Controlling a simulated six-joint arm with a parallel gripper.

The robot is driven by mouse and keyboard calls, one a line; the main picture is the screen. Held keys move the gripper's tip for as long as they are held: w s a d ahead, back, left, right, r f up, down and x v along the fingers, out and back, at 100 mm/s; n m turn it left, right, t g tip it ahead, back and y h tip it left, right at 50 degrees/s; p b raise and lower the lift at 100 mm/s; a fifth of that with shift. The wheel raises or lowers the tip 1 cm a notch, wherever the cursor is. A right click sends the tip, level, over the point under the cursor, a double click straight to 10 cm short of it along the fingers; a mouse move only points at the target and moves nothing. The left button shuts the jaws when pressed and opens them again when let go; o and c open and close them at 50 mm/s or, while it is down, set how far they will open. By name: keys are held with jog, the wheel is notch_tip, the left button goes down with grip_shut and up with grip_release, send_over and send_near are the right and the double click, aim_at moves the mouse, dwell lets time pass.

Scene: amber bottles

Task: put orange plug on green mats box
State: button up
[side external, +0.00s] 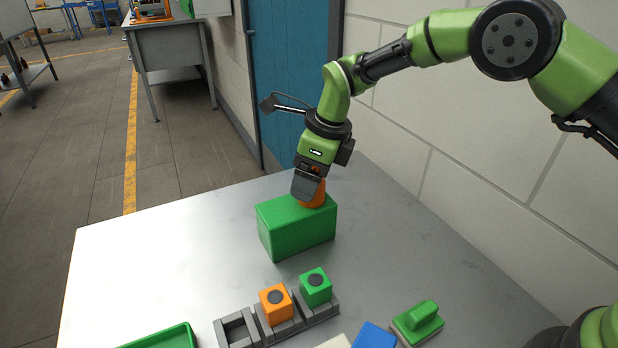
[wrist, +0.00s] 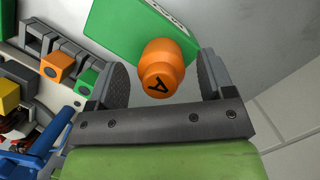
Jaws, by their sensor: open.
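In the side view the plug (side external: 312,196) sits at the box's top, partly hidden by my gripper. The green box (side external: 297,228) stands on the metal table; it also shows in the wrist view (wrist: 112,28). My gripper (side external: 307,190) is just above the box, pointing down. In the wrist view its two fingers (wrist: 163,82) are apart on either side of the plug, with gaps visible.
A grey rack (side external: 265,332) holds an orange cube (side external: 276,304) and a green cube (side external: 315,287), with an empty slot at left. A green tray (side external: 165,338), a blue piece (side external: 373,337) and a green-handled block (side external: 418,322) lie near the front. The table's left side is clear.

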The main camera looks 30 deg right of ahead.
jog(key=s+d+r+n+t, duration=0.1)
jog(key=s+d+r+n, duration=0.25)
jog(key=r, duration=0.55)
jog(key=s+d+r+n, duration=0.2)
jog(key=s+d+r, duration=0.15)
jog(key=r, duration=0.55)
jog(key=s+d+r+n+t, duration=0.1)
jog(key=s+d+n+t, duration=0.1)
jog(key=s+n, duration=0.6)
jog(key=s+d+n+t, duration=0.2)
jog(key=s+d+n, duration=0.2)
jog(key=s+n, duration=0.5)
jog(key=s, duration=0.4)
jog(key=shift+s+d+r, duration=0.25)
jog(key=shift+s+r, duration=0.1)
jog(key=shift+s, duration=0.05)
